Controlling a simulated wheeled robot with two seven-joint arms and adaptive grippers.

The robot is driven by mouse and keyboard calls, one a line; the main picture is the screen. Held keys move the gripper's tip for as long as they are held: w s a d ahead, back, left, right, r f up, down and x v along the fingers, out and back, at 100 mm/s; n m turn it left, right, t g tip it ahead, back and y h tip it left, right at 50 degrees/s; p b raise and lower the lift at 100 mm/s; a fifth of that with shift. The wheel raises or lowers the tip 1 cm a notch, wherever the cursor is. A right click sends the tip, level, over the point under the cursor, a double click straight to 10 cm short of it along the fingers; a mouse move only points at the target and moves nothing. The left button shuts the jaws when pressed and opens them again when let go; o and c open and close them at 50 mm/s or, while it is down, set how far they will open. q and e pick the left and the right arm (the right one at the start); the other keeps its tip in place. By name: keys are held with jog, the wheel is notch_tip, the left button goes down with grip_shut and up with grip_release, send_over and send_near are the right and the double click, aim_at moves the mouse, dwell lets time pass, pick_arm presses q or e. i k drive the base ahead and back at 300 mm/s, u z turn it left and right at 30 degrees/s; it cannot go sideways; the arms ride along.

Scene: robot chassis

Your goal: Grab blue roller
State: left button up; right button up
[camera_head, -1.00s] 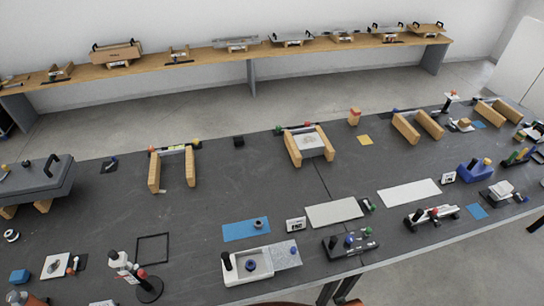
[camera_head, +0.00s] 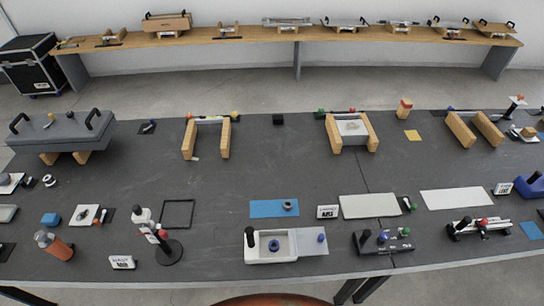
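No blue roller can be told for sure at this size. Several blue things show on the dark table (camera_head: 300,180). A blue piece with a dark top (camera_head: 531,186) is at the far right, partly cut by the frame edge. A small blue block (camera_head: 50,219) lies at the left. A blue ring (camera_head: 274,245) sits in a white tray (camera_head: 262,257) near the front edge, with a blue knob (camera_head: 321,238) beside it. A flat blue mat (camera_head: 262,209) lies behind the tray. Neither of my grippers is in view.
A grey box-like fixture (camera_head: 62,130) stands on wooden blocks at the left. Wooden holders (camera_head: 221,143) line the back. A transparent-topped orange cylinder (camera_head: 59,249) and a black round stand (camera_head: 168,251) are near the front left. A wooden shelf (camera_head: 230,37) runs behind.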

aim_at(273, 243)
jog(key=z, duration=3.1)
jog(key=k, duration=1.65)
jog(key=u, duration=2.55)
